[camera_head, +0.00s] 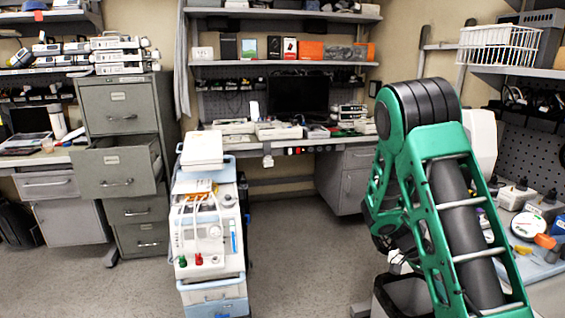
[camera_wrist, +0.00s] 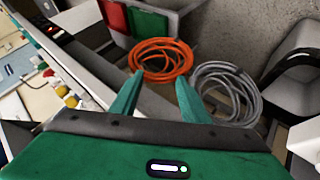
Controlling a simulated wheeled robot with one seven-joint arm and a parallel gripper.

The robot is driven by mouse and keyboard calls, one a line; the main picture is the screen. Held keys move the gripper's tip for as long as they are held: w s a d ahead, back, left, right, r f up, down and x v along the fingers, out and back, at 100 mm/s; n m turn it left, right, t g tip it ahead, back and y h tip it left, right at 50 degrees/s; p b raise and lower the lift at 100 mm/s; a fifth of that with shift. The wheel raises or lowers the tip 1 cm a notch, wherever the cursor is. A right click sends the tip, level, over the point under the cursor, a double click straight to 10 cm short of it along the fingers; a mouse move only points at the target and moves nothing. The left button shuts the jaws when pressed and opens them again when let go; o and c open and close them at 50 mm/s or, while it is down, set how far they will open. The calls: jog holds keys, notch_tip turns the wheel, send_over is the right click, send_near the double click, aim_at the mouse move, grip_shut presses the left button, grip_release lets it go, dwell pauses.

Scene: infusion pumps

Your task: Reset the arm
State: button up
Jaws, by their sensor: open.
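My arm, green and black, is raised and bent on the right side of the head view. My gripper (camera_wrist: 158,98) shows in the wrist view with two green fingers spread apart and nothing between them. Beyond the fingers lie an orange coiled cable (camera_wrist: 165,60) and a grey coiled cable (camera_wrist: 228,92), both apart from the fingertips as far as I can tell. The gripper's fingers cannot be made out in the head view.
A white and blue medical cart (camera_head: 208,240) stands in the middle of the floor. A grey filing cabinet (camera_head: 122,110) with an open drawer is behind it at left. A cluttered bench (camera_head: 545,268) is at right. Floor (camera_head: 300,250) between cart and arm is clear.

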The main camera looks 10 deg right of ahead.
jog(key=s+a+r+n+t+y, duration=0.6)
jog(key=s+a+r+n, duration=0.4)
jog(key=s+r, duration=0.5)
jog(key=shift+s+a+r+n+t+y, duration=0.3)
jog(key=shift+s+a+r+n+y, duration=0.1)
jog(key=shift+s+a, duration=0.75)
jog(key=shift+w+f, duration=0.3)
jog(key=shift+w, duration=0.35)
dwell(0.4)
